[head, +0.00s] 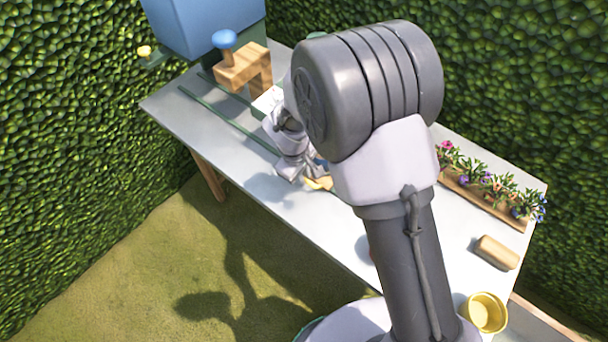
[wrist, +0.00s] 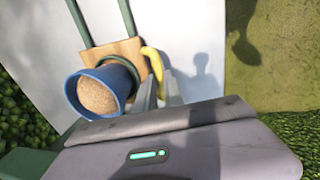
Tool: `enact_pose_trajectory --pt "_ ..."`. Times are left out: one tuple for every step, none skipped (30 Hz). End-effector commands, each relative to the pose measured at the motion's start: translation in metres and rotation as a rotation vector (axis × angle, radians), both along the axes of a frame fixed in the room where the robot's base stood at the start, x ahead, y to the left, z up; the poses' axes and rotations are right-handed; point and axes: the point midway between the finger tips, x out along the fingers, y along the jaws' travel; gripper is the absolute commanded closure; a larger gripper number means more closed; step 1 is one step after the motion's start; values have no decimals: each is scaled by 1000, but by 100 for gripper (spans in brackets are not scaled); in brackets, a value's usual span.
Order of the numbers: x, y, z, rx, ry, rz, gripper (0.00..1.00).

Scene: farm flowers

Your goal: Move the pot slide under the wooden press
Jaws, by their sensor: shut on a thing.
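The pot slide (wrist: 127,48) is a small wooden board on two green rails, with a curved yellow handle (wrist: 153,62) at its side. A blue pot (wrist: 106,88) filled with brown grainy soil stands on it in the wrist view. My gripper (wrist: 161,80) is shut on the yellow handle. In the head view my arm hides most of the slide and the pot; a bit of yellow (head: 320,184) shows beside my wrist. The wooden press (head: 243,68), with a blue knob on top, stands farther back at the upper left, over the rails.
Green rails (head: 232,122) run along the grey table (head: 168,98) to the press. A large blue box (head: 200,25) stands behind it. A flower planter (head: 480,201), a wooden block (head: 497,252) and a yellow bucket (head: 484,313) are at the right. Hedges enclose the table.

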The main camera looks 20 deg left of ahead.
Motion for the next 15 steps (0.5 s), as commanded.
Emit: enact_pose_trajectory --pt "0 -1 -1 -2 2 1 100" --pt "0 -1 -1 -2 2 1 100" --pt "-1 -1 -1 -2 2 1 100" --pt "-1 -1 -1 -3 2 0 100" --pt "-1 -1 -1 -3 2 0 100" --pt "-1 -1 -1 -3 2 0 100" --pt "-1 -1 -1 -2 3 0 100" --pt "-1 -1 -1 -2 3 -1 100" --pt "-1 -1 -1 -2 2 -1 100" --pt "-1 -1 -1 -2 2 -1 82" --pt "-1 -1 -1 -2 2 -1 76" --pt "-1 -1 -1 -2 2 -1 68" --pt "-1 -1 -1 -2 2 -1 66" --pt "-1 -1 -1 -2 2 -1 66" --pt "-1 -1 -1 -2 2 -1 66"
